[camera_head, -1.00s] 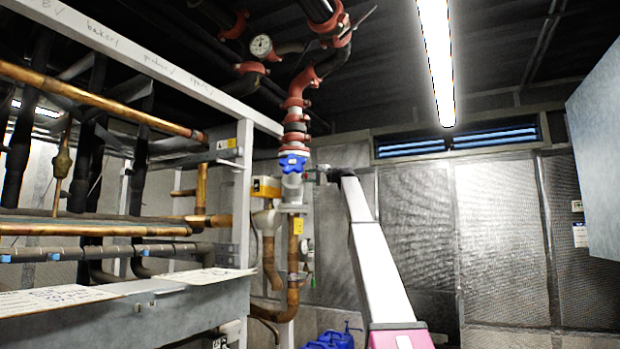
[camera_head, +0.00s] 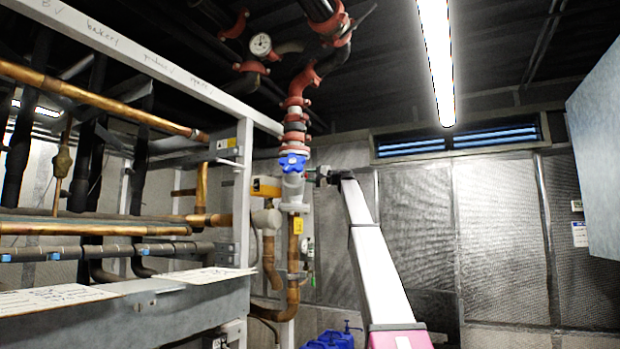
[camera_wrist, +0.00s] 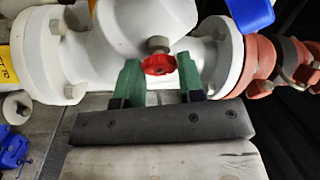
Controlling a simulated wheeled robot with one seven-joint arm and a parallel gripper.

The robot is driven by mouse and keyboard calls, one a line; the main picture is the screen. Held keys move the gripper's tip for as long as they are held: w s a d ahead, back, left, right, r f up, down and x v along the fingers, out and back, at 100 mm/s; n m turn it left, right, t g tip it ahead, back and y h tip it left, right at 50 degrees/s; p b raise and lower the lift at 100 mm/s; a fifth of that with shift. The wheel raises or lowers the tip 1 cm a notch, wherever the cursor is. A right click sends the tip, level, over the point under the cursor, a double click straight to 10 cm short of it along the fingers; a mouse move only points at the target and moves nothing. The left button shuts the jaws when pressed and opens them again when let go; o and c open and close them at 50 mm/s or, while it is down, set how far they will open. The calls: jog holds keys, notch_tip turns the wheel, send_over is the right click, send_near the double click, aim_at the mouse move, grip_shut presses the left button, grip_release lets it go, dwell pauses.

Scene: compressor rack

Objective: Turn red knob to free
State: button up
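The small red knob (camera_wrist: 159,65) sits on a short stem on the white valve body (camera_wrist: 140,28) in the wrist view. My gripper (camera_wrist: 158,76) is open, with one green fingertip to the left of the knob and one to the right. Gaps show on both sides, so the fingers do not appear to touch it. In the head view my gripper (camera_head: 322,177) is at the right side of the valve, below and right of the blue handwheel (camera_head: 292,163). The red knob cannot be made out there.
Red couplings (camera_wrist: 268,65) join the valve at the right in the wrist view. Copper pipe (camera_head: 293,250) runs below the valve. A metal rack frame (camera_head: 243,190) stands left. Blue containers (camera_head: 330,340) are on the floor. Space right of my arm is open.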

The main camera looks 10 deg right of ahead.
jog(key=o, duration=0.4)
jog(key=shift+s+d, duration=0.1)
jog(key=v, duration=1)
jog(key=shift+d, duration=0.25)
jog(key=shift+s+f, duration=0.15)
